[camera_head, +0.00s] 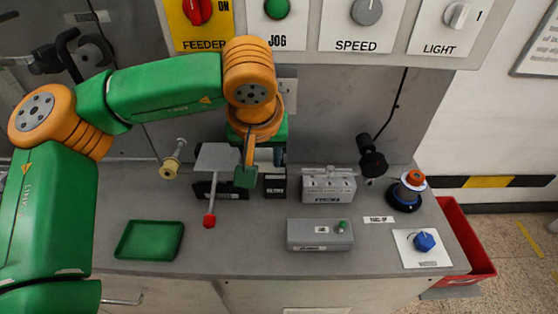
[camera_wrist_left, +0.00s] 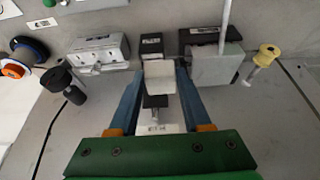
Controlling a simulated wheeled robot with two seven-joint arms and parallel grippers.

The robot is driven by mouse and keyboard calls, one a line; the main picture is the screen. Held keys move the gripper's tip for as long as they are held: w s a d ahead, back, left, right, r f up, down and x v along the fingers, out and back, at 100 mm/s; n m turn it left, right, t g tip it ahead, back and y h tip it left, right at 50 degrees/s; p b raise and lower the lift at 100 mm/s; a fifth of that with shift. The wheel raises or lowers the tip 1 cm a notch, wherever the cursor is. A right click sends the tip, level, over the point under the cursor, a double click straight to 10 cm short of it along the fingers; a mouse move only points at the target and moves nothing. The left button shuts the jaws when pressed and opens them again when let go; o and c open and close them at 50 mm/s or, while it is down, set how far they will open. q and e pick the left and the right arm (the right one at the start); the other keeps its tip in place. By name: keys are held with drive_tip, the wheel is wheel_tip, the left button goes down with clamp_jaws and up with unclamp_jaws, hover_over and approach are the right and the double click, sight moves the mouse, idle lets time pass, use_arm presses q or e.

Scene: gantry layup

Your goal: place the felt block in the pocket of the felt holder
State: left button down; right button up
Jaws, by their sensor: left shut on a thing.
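My left gripper (camera_wrist_left: 160,85) points down over the back of the bench, its two blue fingers shut on a pale, squarish felt block (camera_wrist_left: 160,75). In the head view the pale block (camera_head: 263,156) shows only in part behind the arm. A small black box with a white label, apparently the felt holder (camera_head: 275,186), stands just in front of the gripper; it also shows in the wrist view (camera_wrist_left: 152,45). The block appears apart from this box, but the gap cannot be judged exactly. The box's pocket is not clearly visible. My right gripper is not in view.
A grey box with a red-knobbed lever (camera_head: 209,220) stands left of the black box, and a grey labelled box (camera_head: 328,186) stands right. A green tray (camera_head: 150,240), grey button box (camera_head: 320,235) and blue knob (camera_head: 425,241) lie nearer the front. Bare bench separates them.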

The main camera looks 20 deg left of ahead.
use_arm(q)
drive_tip(key=w+f+p, duration=0.1)
drive_tip(key=w+f, duration=0.5)
drive_tip(key=shift+w+d+p, duration=0.15)
drive_tip(key=shift+w+p, duration=0.15)
drive_tip(key=shift+p, duration=0.1)
wheel_tip(320, 180, down, 3)
drive_tip(key=shift+w+f+p, duration=0.1)
drive_tip(key=shift+w+p, duration=0.05)
drive_tip(key=shift+p, duration=0.15)
drive_tip(key=shift+f, duration=0.3)
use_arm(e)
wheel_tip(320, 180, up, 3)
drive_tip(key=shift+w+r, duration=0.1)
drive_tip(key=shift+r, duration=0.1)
use_arm(q)
drive_tip(key=shift+f, duration=0.15)
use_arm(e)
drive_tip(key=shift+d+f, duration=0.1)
